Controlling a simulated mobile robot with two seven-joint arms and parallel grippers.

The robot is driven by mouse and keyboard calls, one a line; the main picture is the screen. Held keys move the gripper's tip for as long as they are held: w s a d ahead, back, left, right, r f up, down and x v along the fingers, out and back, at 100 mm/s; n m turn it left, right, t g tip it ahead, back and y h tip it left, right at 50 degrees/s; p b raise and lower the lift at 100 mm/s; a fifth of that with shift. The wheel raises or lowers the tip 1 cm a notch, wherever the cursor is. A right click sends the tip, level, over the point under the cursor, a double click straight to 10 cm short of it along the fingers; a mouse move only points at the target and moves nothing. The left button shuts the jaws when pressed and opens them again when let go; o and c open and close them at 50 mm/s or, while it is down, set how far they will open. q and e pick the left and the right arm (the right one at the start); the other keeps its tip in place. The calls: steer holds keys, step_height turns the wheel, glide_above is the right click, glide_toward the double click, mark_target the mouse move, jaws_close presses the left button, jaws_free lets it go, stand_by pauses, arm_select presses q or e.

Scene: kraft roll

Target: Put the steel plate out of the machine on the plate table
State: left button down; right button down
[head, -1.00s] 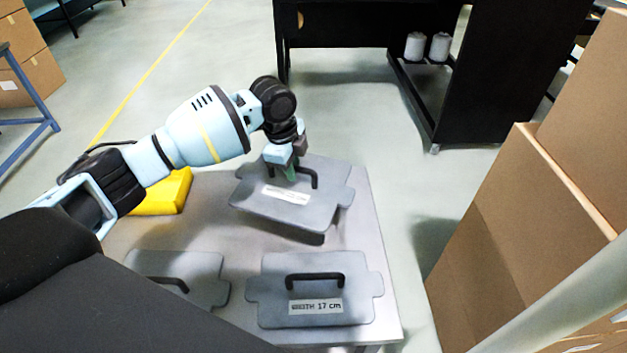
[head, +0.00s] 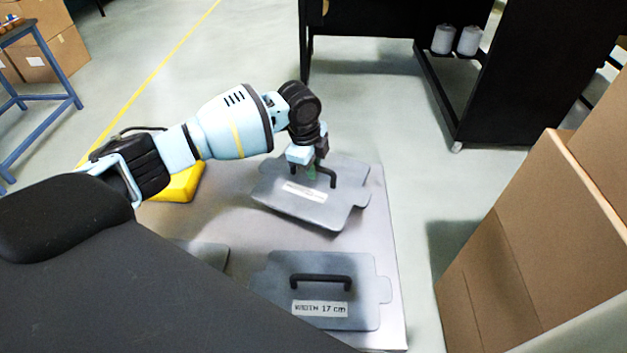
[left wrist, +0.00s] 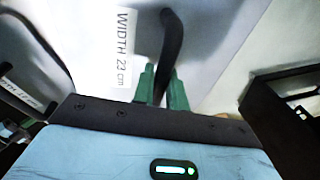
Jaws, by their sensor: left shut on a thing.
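A grey steel plate (head: 334,208) with a black handle and a white label is at the far part of the plate table (head: 225,222). My left gripper (head: 314,172) is shut on its handle. In the left wrist view the green fingers (left wrist: 163,88) close around the black handle (left wrist: 172,50), and the label (left wrist: 122,55) reads WIDTH 23 cm. The plate looks slightly tilted; I cannot tell for sure whether it touches the table. My right gripper is not in view.
Another plate (head: 350,264), labelled WIDTH 17 cm, lies at the table's near right. A yellow object (head: 182,184) lies at the table's left. Cardboard boxes (head: 500,262) stand right; a black machine frame (head: 500,90) stands behind.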

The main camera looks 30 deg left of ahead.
mark_target(306, 183)
arm_select(q)
steer(key=shift+w+f, duration=0.1)
steer(key=shift+f, duration=2.25)
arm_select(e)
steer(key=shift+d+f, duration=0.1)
arm_select(q)
steer(key=c, duration=1.9)
jaws_free()
steer(key=shift+f, duration=0.2)
steer(key=o, duration=0.5)
